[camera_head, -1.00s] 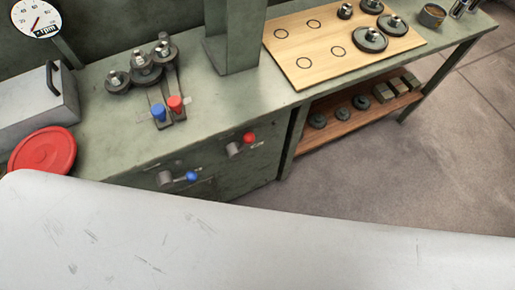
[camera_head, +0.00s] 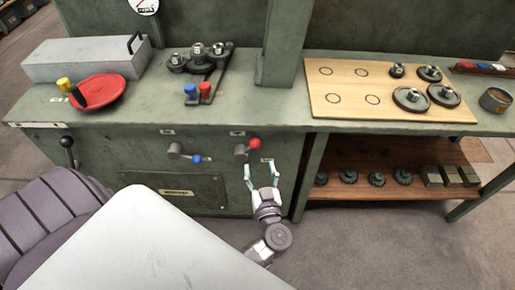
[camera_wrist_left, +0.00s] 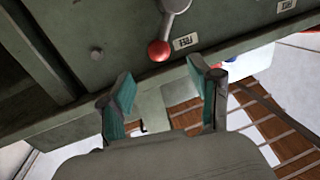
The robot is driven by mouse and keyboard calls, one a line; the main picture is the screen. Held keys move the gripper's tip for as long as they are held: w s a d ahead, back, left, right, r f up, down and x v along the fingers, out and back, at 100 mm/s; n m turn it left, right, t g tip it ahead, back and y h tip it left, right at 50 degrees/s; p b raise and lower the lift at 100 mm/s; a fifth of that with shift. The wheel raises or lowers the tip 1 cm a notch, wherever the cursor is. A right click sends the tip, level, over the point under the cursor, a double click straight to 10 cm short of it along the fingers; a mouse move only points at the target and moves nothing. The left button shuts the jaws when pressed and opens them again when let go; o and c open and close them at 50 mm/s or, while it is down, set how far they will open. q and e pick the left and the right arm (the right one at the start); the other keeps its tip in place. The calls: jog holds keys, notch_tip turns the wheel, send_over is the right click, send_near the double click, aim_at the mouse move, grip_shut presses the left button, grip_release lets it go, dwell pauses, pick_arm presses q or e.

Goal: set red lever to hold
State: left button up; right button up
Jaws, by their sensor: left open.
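The red lever (camera_head: 254,143) is on the front panel of the green machine, its red ball pointing right and slightly up from its grey hub. My left gripper (camera_head: 260,166) is just below the ball, fingers spread and pointing up toward it, holding nothing. In the left wrist view the red ball (camera_wrist_left: 159,50) hangs from its hub, beyond and roughly between the open fingertips (camera_wrist_left: 160,80), with a visible gap. Small label plates (camera_wrist_left: 187,41) sit beside it; I cannot read them surely. My right gripper is not in view.
A blue-knobbed lever (camera_head: 196,159) is left of the red one on the panel. Blue and red handles (camera_head: 205,88) stand on the bench top near gears. A wooden board (camera_head: 340,110) with weights lies to the right, above a lower shelf (camera_head: 400,190). The floor in front is open.

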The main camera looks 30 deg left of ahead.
aim_at(256, 148)
pick_arm(q)
jog(key=x, duration=0.8)
jog(key=shift+d, duration=0.1)
jog(key=shift+w+a, duration=0.4)
jog(key=shift+w, duration=0.05)
jog(key=c, duration=0.4)
grip_shut()
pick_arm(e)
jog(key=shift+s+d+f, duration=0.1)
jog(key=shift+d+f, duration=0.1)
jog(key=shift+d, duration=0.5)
